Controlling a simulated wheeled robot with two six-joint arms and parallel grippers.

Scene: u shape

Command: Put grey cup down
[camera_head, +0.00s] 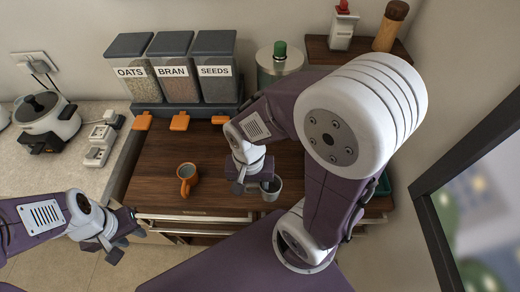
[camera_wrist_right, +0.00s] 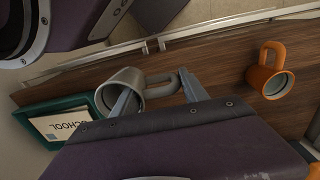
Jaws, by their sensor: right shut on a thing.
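The grey cup (camera_head: 271,188) is near the front edge of the dark wooden counter, right of the orange cup (camera_head: 187,174). My right gripper (camera_head: 254,184) is shut on the grey cup at its handle side. In the right wrist view the grey cup (camera_wrist_right: 120,84) is tilted in the picture, its handle between the fingers of the right gripper (camera_wrist_right: 157,95). I cannot tell whether its base touches the counter. The orange cup also shows in the right wrist view (camera_wrist_right: 268,80). My left gripper (camera_head: 122,236) is empty, with fingers apart, low at the left, away from both cups.
Counter around the orange cup is clear.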

